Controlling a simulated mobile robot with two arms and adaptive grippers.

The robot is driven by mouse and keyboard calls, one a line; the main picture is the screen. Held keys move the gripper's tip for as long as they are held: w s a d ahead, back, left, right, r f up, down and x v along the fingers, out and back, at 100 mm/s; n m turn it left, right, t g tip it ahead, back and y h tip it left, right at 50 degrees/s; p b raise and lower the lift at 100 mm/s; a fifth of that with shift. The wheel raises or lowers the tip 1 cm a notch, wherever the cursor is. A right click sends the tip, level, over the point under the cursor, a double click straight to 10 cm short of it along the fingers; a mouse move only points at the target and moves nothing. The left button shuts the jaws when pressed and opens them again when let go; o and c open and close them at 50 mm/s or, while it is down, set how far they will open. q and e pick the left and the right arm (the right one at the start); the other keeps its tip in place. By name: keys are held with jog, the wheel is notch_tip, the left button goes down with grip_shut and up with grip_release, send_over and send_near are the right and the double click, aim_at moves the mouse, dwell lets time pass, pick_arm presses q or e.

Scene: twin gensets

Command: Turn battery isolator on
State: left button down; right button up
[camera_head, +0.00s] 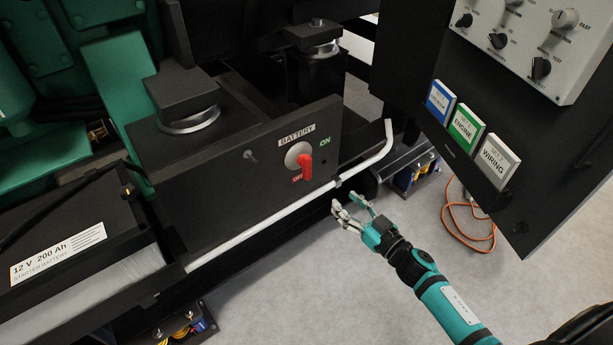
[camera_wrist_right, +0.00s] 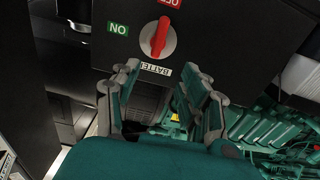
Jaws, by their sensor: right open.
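The battery isolator is a red rotary handle (camera_head: 305,165) on a round grey disc, set in a black panel (camera_head: 240,185) under a BATTERY label (camera_head: 297,137). A green ON mark (camera_head: 326,141) is at its upper right and a red OFF mark (camera_head: 298,178) below it. The handle points down toward OFF. My right gripper (camera_head: 352,212) is open and empty, below and to the right of the handle, apart from it. In the right wrist view the red handle (camera_wrist_right: 158,37) appears upside down, beyond the open fingers (camera_wrist_right: 165,100). My left gripper is not in view.
A white rail (camera_head: 290,208) runs along the panel's lower edge, between my gripper and the panel. A starter battery (camera_head: 70,250) stands at the left. A control cabinet (camera_head: 470,120) hangs at the right. An orange cable (camera_head: 470,225) lies on the open grey floor.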

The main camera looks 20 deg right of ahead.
send_near(310, 167)
jog(key=x, duration=0.4)
jog(key=b+x, duration=0.2)
jog(key=x, duration=0.3)
jog(key=shift+w+a, duration=0.1)
jog(key=shift+w, duration=0.2)
jog(key=shift+x, duration=0.8)
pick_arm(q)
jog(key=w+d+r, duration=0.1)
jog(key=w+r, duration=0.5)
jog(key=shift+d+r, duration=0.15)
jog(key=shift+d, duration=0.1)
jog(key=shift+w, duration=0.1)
pick_arm(e)
jog(key=c, duration=0.9)
